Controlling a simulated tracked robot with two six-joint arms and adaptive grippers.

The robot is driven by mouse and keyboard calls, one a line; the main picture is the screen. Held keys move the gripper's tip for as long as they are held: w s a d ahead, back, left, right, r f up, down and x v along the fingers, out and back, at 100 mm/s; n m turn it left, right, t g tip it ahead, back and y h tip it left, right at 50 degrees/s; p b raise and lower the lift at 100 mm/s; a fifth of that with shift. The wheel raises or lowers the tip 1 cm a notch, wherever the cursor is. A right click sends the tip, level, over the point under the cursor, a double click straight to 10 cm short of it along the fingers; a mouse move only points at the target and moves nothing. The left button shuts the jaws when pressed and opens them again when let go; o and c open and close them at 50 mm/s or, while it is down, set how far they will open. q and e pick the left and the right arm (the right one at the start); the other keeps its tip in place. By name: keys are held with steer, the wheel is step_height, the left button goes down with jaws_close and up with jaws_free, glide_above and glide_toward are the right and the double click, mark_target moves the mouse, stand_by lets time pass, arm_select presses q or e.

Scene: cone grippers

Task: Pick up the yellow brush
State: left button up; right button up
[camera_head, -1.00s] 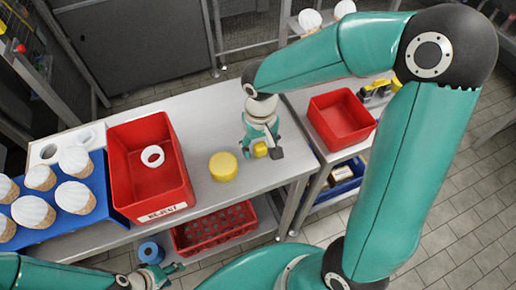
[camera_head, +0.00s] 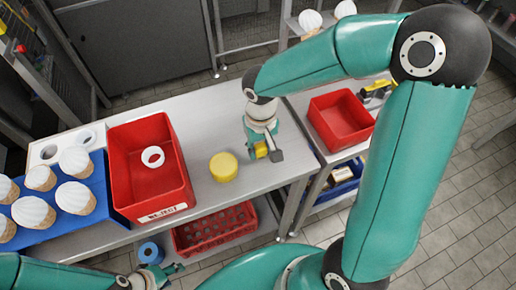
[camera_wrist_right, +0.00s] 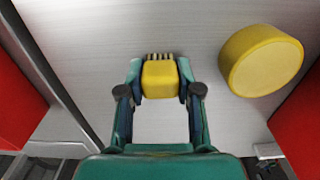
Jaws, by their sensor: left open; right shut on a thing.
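The yellow brush (camera_head: 262,150) is a small yellow block between the fingers of my right gripper (camera_head: 264,153), at the right end of the metal table. In the right wrist view the brush (camera_wrist_right: 160,80) has dark bristles on its far side, and the fingertips of my right gripper (camera_wrist_right: 160,85) press on both its sides. I cannot tell whether it still touches the table. My left gripper (camera_head: 166,272) is open and empty at the bottom left, in front of the table and far from the brush.
A yellow round block (camera_head: 223,167) lies just left of the brush. A red reject bin (camera_head: 186,200) holding a white ring (camera_head: 153,156) and a blue tray (camera_head: 98,213) of cones stand further left. Another red bin (camera_head: 343,118) stands right, across a gap.

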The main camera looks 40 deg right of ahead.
mark_target(260, 145)
step_height(260, 145, up, 20)
stand_by(0.5)
steer(key=o, duration=0.4)
steer(key=c, duration=0.4)
